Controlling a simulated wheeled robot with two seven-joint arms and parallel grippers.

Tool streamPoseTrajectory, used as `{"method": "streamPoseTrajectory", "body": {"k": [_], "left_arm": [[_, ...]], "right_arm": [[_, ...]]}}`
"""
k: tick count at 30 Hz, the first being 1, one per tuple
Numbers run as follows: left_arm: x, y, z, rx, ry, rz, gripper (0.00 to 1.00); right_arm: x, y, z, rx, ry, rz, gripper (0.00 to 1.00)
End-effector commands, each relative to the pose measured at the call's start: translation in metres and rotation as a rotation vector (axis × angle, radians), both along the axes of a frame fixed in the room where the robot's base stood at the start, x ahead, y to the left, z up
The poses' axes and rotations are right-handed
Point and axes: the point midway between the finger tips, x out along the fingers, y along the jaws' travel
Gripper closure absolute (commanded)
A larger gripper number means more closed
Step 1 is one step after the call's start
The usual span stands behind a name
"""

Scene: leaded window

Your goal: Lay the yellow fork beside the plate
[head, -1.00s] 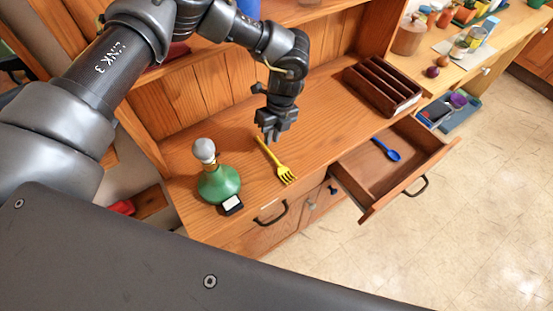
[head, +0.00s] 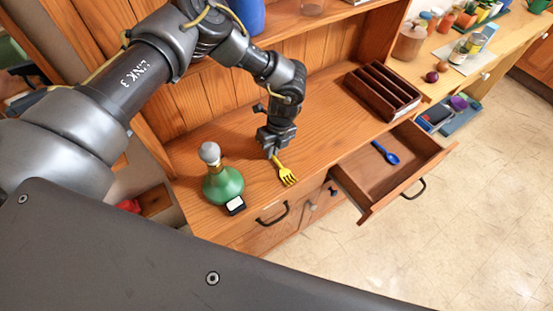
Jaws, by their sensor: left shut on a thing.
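The yellow fork (head: 286,175) is at the front part of the wooden sideboard top (head: 228,135), its tines toward the front edge. My left gripper (head: 271,155) comes down over its handle end and is shut on it; the jaws hide most of the handle. I cannot tell whether the fork is lifted off the wood. No plate is seen in this view. My right gripper is not in view.
A green bottle (head: 223,186) with a grey stopper stands left of the fork, a small black-and-white block (head: 235,205) before it. A dark slotted rack (head: 382,90) stands right. An open drawer (head: 370,183) holds a blue spoon (head: 386,153). Wood between fork and rack is clear.

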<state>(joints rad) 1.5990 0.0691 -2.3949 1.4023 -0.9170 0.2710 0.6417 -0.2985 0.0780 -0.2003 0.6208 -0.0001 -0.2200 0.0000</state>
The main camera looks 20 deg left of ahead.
Motion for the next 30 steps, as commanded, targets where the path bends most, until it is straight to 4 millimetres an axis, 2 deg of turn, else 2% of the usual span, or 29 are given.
{"method": "streamPoseTrajectory", "body": {"k": [7,11,14,19,24,30], "left_arm": [[0.001,0.000,0.010,-0.001,-0.001,0.001,1.00],[0.001,0.000,0.029,-0.001,-0.003,-0.001,1.00],[0.005,-0.018,0.046,-0.003,-0.005,-0.003,1.00],[0.012,-0.051,0.085,-0.003,-0.006,-0.002,1.00],[0.020,-0.093,0.104,0.000,-0.005,-0.001,1.00],[0.027,-0.124,0.121,0.000,-0.002,0.001,1.00]], "right_arm": [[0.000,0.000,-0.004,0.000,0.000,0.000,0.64],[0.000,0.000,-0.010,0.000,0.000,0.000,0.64],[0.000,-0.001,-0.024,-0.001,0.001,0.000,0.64],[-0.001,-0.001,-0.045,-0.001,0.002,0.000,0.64],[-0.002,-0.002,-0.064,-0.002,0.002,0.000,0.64],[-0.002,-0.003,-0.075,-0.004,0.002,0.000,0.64]]}}
